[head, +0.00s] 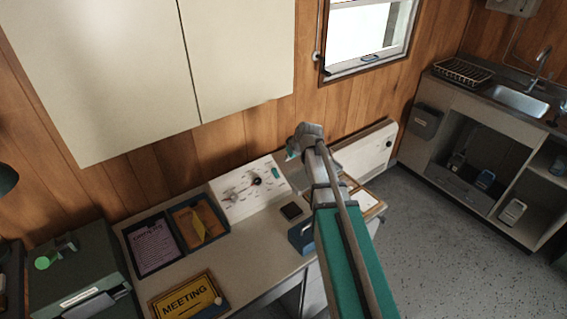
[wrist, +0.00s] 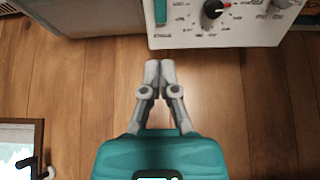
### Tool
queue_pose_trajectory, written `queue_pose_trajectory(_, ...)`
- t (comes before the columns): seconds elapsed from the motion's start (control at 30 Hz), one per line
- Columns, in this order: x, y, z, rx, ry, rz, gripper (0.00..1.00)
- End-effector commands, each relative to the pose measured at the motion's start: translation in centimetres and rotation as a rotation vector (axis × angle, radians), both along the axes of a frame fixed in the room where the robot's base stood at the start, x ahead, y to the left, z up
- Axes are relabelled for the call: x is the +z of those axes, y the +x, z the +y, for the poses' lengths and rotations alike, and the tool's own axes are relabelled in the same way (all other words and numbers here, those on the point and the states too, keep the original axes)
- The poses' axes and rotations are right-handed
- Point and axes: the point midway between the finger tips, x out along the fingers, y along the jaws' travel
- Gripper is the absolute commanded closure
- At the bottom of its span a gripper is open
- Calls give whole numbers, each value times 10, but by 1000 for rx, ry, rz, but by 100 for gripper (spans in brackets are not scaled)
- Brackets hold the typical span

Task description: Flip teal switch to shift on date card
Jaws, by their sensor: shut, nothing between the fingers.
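The white control panel (head: 235,205) leans at the back of the worktop, against the wood wall. A teal switch (head: 275,172) is near its right end; it also shows in the wrist view (wrist: 160,12), cut by the top edge. Its exact setting is unclear. My gripper (wrist: 159,66) is shut and empty, its fingertips apart from the panel, just below the teal switch in the picture. In the head view my arm mostly hides it. A purple printed card (head: 155,247) and an orange-yellow one (head: 199,226) lie in dark trays; I cannot tell which is the date card.
A yellow MEETING sign (head: 188,298) lies at the worktop front. Cream cupboards (head: 150,70) hang above the panel. A window (head: 366,38) is to the right.

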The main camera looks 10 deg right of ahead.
Motion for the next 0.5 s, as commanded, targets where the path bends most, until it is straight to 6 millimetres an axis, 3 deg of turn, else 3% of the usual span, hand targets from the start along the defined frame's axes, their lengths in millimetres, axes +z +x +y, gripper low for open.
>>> queue_pose_trajectory(0.5,-34,19,6,-1,0,0,100)
